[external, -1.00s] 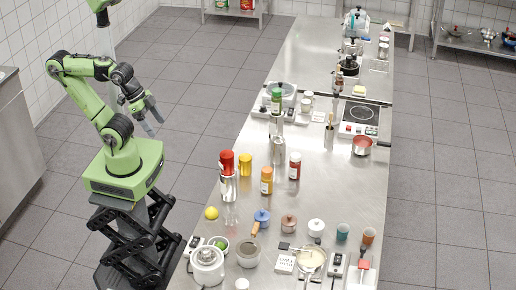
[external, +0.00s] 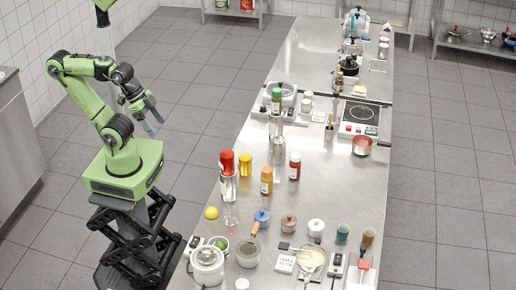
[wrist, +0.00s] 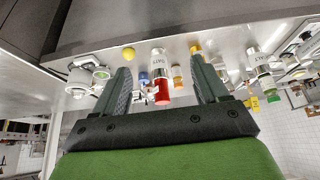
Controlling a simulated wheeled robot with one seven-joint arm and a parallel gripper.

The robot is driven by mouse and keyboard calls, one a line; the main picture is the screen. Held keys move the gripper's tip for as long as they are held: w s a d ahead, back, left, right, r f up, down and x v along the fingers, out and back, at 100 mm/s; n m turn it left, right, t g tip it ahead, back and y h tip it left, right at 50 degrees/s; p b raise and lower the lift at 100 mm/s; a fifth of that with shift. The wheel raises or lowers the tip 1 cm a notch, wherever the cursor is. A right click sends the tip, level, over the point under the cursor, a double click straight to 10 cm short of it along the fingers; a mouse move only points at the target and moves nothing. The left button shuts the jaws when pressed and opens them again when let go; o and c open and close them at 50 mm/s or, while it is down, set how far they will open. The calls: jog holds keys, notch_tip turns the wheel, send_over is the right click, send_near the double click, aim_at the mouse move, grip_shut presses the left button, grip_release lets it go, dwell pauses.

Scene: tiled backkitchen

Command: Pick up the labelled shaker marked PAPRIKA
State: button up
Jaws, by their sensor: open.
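No label reading PAPRIKA is legible. In the external view, a red shaker (external: 294,166), an orange shaker (external: 267,181) and a tall red-topped container (external: 227,163) stand upright on the steel counter, with a green-topped one (external: 277,101) farther back. Which is the paprika I cannot tell. In the wrist view the scene is upside down; the red-topped container (wrist: 162,95) shows between my fingers, and its label seems to read SALT. My gripper (external: 152,119) is open and empty, left of the counter and apart from everything; its fingers also show in the wrist view (wrist: 160,72).
Tiled floor between my base and the counter is clear.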

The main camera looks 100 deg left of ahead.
jog(key=shift+o, duration=1.2)
jog(key=shift+r, duration=0.1)
